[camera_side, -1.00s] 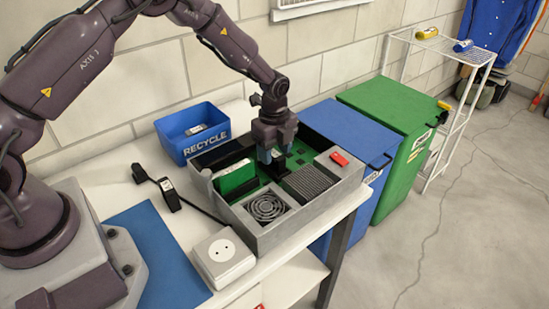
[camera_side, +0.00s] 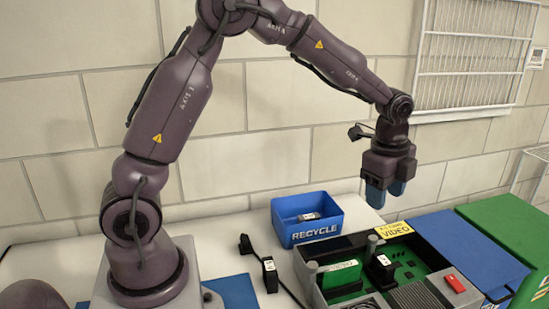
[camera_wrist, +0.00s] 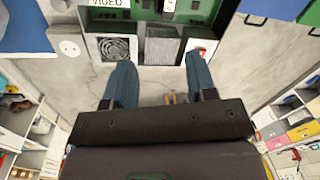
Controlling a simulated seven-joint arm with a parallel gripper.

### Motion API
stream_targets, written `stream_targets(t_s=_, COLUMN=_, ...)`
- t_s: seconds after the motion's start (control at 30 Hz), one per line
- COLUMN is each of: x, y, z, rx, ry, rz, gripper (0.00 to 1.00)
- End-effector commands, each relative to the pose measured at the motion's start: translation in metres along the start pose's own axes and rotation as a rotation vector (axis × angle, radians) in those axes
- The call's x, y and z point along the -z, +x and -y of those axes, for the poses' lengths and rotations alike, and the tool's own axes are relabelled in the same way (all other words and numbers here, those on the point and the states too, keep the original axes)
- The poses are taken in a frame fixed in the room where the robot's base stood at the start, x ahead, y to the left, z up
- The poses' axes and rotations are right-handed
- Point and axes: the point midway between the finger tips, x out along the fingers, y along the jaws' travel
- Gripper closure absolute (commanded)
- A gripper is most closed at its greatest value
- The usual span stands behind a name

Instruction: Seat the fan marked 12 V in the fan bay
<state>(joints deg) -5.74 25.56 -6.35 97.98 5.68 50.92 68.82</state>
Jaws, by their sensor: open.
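The open grey case (camera_side: 318,285) stands on the white table, with a green circuit board inside. A small black block with a white label (camera_side: 380,268) stands upright in it; its print is too small to read. It also shows at the top edge of the wrist view (camera_wrist: 168,6). A round fan grille (camera_wrist: 116,48) fills a front corner of the case. I cannot tell which part is marked 12 V. My gripper (camera_side: 387,193) is open and empty, well above the case. Its two blue fingers also show apart in the wrist view (camera_wrist: 159,60).
A green card (camera_side: 341,276), a ribbed grey block (camera_side: 415,298) and a red piece (camera_side: 455,283) sit in the case. A blue RECYCLE bin (camera_side: 308,233) and a black cabled part (camera_side: 270,273) are to the left.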

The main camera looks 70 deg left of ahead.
Motion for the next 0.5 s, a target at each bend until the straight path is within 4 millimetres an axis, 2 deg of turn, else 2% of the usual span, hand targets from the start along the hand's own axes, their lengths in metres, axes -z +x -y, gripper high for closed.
stream_targets(t_s=0.03, x=-0.004, y=-0.028, z=-0.014, rx=0.038, ry=-0.087, rz=-0.006, gripper=0.48)
stream_targets(t_s=0.2, x=-0.019, y=-0.090, z=-0.065, rx=0.128, ry=-0.406, rz=-0.052, gripper=0.48)
stream_targets(t_s=0.33, x=-0.032, y=-0.122, z=-0.110, rx=0.183, ry=-0.651, rz=-0.116, gripper=0.48)
stream_targets(t_s=0.5, x=-0.049, y=-0.140, z=-0.168, rx=0.223, ry=-0.954, rz=-0.227, gripper=0.48)
